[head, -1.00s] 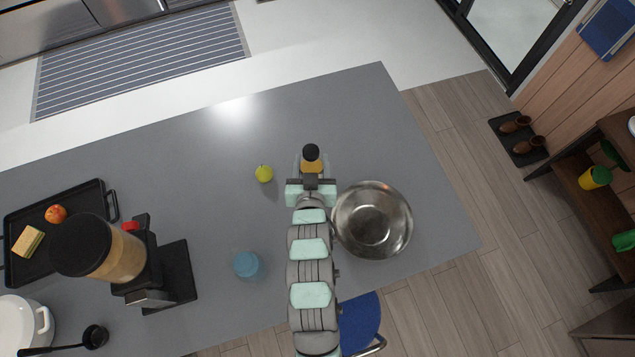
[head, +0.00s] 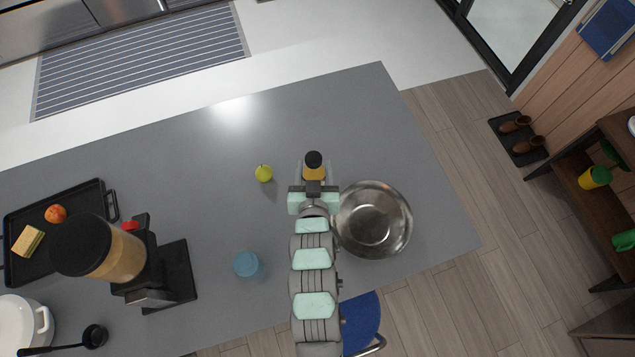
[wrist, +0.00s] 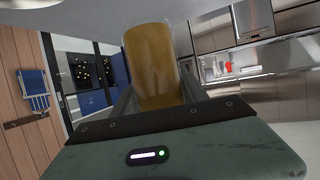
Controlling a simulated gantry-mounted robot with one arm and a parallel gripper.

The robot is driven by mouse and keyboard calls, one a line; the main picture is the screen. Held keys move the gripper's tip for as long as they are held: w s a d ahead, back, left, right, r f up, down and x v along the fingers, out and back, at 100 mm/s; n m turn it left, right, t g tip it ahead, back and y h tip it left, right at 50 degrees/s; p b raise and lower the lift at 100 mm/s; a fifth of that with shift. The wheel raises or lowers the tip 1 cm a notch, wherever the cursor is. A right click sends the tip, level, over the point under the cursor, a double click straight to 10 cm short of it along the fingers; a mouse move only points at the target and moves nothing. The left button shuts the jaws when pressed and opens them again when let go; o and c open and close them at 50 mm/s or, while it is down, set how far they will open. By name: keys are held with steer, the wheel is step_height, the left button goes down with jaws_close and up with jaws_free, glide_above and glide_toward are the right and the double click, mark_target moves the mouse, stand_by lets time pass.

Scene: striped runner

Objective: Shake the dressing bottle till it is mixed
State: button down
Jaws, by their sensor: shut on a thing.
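The dressing bottle (head: 314,170) has a black cap and yellow-amber contents. It is between the fingers of my gripper (head: 314,176), which is shut on it, over the grey counter. In the wrist view the bottle (wrist: 152,66) stands between the two dark fingers, filled with a cloudy, amber-brown liquid that looks fairly even. Its cap is out of the wrist view. I cannot tell how high the bottle is above the counter.
A steel bowl (head: 373,219) stands close to the right of my arm. A green apple (head: 264,174) lies to the left, and a blue cup (head: 247,264) stands at lower left. The counter (head: 200,180) is clear beyond the bottle.

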steer(key=s, duration=0.1)
steer(key=s+d, duration=0.1)
steer(key=s, duration=0.1)
steer(key=shift+w+a, duration=1.35)
steer(key=shift+w, duration=2.65)
steer(key=shift+w+a, duration=1.35)
steer(key=shift+w, duration=2.6)
steer(key=s+d, duration=0.1)
steer(key=s, duration=0.4)
steer(key=s+d, duration=0.2)
steer(key=s, duration=0.3)
steer(key=s+d, duration=0.2)
steer(key=s, duration=0.3)
steer(key=shift+s+d, duration=0.2)
steer(key=shift+s, duration=0.2)
steer(key=shift+w+r, duration=0.15)
steer(key=shift+w, duration=0.1)
